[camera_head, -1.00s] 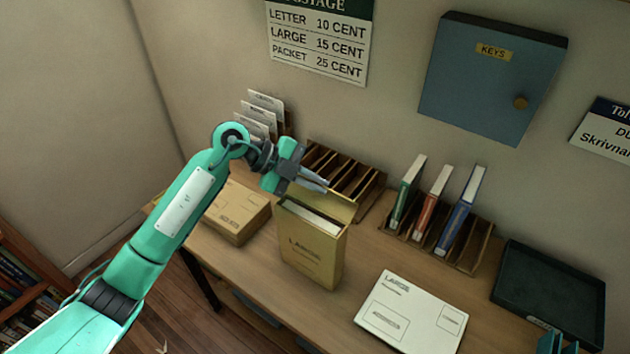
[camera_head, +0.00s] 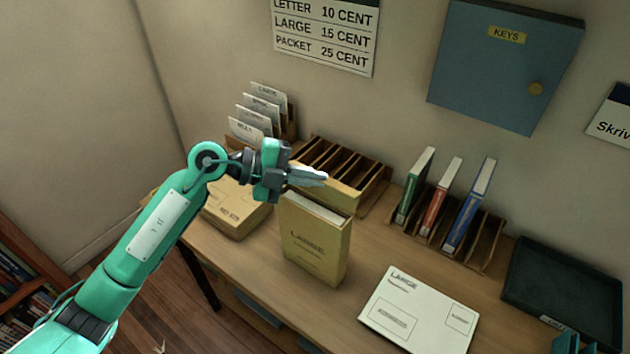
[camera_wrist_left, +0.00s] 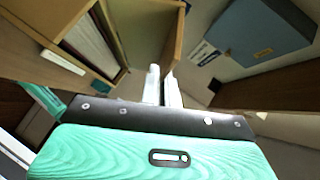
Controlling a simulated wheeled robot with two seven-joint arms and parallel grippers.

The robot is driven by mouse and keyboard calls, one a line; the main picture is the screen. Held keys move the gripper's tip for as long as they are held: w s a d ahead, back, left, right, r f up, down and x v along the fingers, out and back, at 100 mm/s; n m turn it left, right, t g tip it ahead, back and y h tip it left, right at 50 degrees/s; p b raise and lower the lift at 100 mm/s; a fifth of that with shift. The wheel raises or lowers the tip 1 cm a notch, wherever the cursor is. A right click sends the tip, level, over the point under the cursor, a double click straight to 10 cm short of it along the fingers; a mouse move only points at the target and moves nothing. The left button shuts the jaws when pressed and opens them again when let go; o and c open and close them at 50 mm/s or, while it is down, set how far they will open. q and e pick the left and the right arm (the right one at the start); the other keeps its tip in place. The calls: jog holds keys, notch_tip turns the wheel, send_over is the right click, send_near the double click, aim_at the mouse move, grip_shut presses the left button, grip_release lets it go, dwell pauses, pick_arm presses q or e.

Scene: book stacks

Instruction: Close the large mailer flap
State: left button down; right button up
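The large mailer (camera_head: 316,248) is an upright tan box on the desk, open at the top with white pages inside. Its flap (camera_head: 341,195) stands up at the back of the opening. In the left wrist view the flap (camera_wrist_left: 148,32) rises beside the pages. My left gripper (camera_head: 318,176) is above the mailer, its fingers together and pointing right at the flap. In the left wrist view its fingertips (camera_wrist_left: 162,72) are close to the flap's edge; whether they touch cannot be told. A teal part at the bottom right seems to be my right gripper (camera_head: 574,343), mostly cut off.
A flat cardboard parcel (camera_head: 236,208) lies left of the mailer, and a white large envelope (camera_head: 420,310) lies to the right. Behind stand a slotted wooden rack (camera_head: 352,170) and a book rack (camera_head: 485,245). A dark tray (camera_head: 565,285) is at the right.

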pick_arm(q)
jog(key=shift+s+a+f+m+t+h+b, duration=0.3)
jog(key=shift+s+m+h+b, duration=0.1)
jog(key=shift+b, duration=0.35)
jog(key=shift+r, duration=0.1)
pick_arm(e)
jog(key=shift+w+a+f, duration=0.1)
jog(key=shift+w+f, duration=0.85)
jog(key=shift+w, duration=0.15)
pick_arm(q)
jog(key=c, duration=2.1)
grip_release()
pick_arm(e)
jog(key=shift+s, duration=0.2)
pick_arm(q)
jog(key=o, duration=0.5)
jog(key=shift+c, duration=0.2)
pick_arm(e)
jog(key=shift+s, duration=0.25)
pick_arm(q)
jog(key=shift+a, duration=0.1)
pick_arm(e)
jog(key=shift+f, duration=0.1)
